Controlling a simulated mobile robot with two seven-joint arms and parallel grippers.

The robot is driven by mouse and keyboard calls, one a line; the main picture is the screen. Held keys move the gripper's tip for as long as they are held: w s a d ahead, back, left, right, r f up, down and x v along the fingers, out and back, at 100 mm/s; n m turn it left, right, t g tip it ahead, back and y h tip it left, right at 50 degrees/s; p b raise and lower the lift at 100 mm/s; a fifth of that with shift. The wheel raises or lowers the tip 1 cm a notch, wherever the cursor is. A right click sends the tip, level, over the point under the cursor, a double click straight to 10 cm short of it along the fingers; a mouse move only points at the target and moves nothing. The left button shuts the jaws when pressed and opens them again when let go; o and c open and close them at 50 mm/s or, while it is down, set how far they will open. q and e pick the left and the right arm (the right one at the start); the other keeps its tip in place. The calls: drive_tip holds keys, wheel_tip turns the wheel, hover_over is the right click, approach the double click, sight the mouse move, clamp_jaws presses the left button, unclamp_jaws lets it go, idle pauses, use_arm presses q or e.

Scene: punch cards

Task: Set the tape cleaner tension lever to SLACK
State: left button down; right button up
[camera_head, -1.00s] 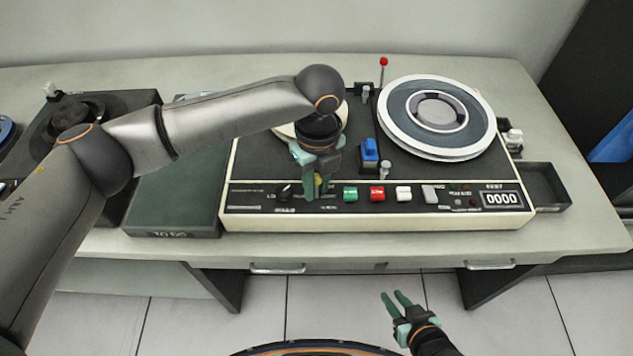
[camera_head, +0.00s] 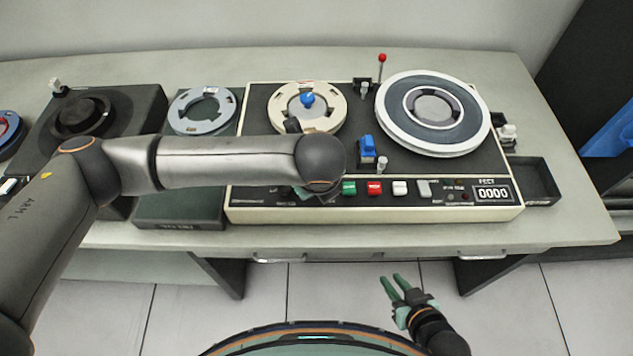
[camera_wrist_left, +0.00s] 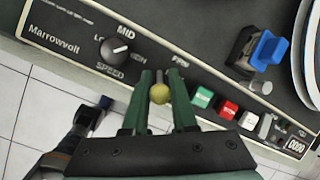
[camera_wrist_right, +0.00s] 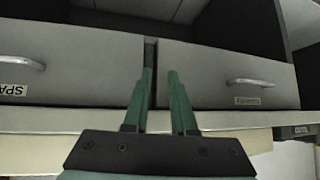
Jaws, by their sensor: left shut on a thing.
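The tape machine (camera_head: 430,205) stands on the table with a row of controls on its front panel. In the left wrist view a small lever with a yellow ball knob (camera_wrist_left: 159,93) sticks up from this panel, right of a black speed dial (camera_wrist_left: 119,49). My left gripper (camera_wrist_left: 164,78) is shut on the yellow knob, a finger on each side. The lettering around this lever is mostly hidden by the fingers. In the head view my left arm covers the lever and most of that gripper. My right gripper (camera_head: 392,281) is open and empty, in front of the table.
Green, red and white buttons (camera_head: 374,188) sit right of the lever. Behind them are a blue block (camera_head: 367,148), a large white-rimmed reel (camera_head: 395,125), a cream reel (camera_head: 334,108) and a thin red-tipped lever (camera_head: 382,58). A drawer (camera_wrist_right: 228,75) faces my right gripper.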

use_arm(q)
drive_tip(key=c, duration=0.7)
unclamp_jaws()
drive_tip(key=v, duration=1.2)
drive_tip(key=shift+s+r, duration=0.15)
drive_tip(key=shift+r, duration=0.1)
